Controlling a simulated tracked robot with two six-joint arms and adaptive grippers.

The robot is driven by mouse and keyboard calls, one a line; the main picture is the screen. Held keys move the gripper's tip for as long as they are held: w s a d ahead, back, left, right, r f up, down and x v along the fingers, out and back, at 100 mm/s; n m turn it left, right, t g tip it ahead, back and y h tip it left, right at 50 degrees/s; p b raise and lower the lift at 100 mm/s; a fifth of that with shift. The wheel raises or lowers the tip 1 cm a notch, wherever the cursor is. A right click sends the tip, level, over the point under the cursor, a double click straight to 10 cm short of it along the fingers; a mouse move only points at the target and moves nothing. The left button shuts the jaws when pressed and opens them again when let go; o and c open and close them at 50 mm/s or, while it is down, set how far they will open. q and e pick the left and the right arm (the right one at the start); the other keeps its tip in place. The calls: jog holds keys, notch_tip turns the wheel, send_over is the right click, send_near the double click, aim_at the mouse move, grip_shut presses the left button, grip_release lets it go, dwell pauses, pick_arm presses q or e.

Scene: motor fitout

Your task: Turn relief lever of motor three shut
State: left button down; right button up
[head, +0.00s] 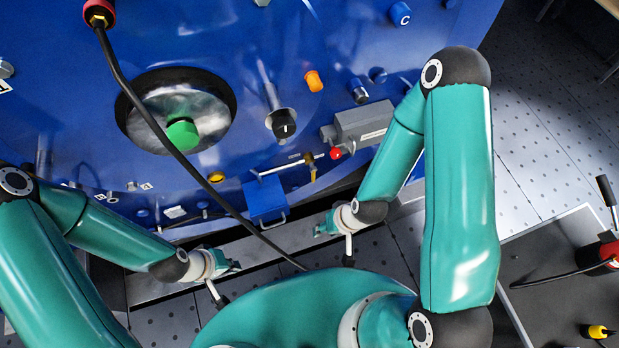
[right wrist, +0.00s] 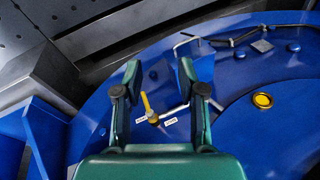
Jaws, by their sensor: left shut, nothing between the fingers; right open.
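In the right wrist view a yellow lever (right wrist: 149,106) stands on the blue motor housing, with small white labels (right wrist: 170,122) at its foot. It shows between the fingers of my right gripper (right wrist: 158,75), which is open and holds nothing. I cannot tell whether the lever is within reach of the fingertips. A brass-coloured fitting (head: 312,172) shows in the head view beside a pale rod; I cannot tell if it is that lever. My right gripper (head: 323,229) also shows at the housing's lower edge. My left gripper (head: 236,267) is shut, empty and apart from the housing.
The blue housing (head: 230,45) fills the back. It carries a green knob (head: 183,133), an orange knob (head: 314,81), a grey box (head: 364,123) and a blue box (head: 265,200). A black cable (head: 165,140) hangs across the front. A grey tray (head: 550,250) stands at right.

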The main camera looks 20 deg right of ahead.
jog(key=w+f+t+h+b, duration=0.2)
jog(key=w+f+t+b, duration=0.25)
jog(key=f+b, duration=0.45)
jog(key=t+h+b, duration=0.4)
jog(key=t+b, duration=0.3)
jog(key=b, duration=0.1)
send_near(314, 177)
jog(key=b+x, duration=0.9)
jog(key=b, duration=0.5)
jog(key=shift+w+f+b, duration=0.2)
jog(key=shift+f+b, duration=0.05)
jog(key=shift+b, duration=0.15)
jog(key=shift+w+d+f+n, duration=0.1)
jog(key=shift+w+f+n, duration=0.15)
jog(key=shift+w, duration=0.4)
jog(key=shift+c, duration=0.2)
grip_shut()
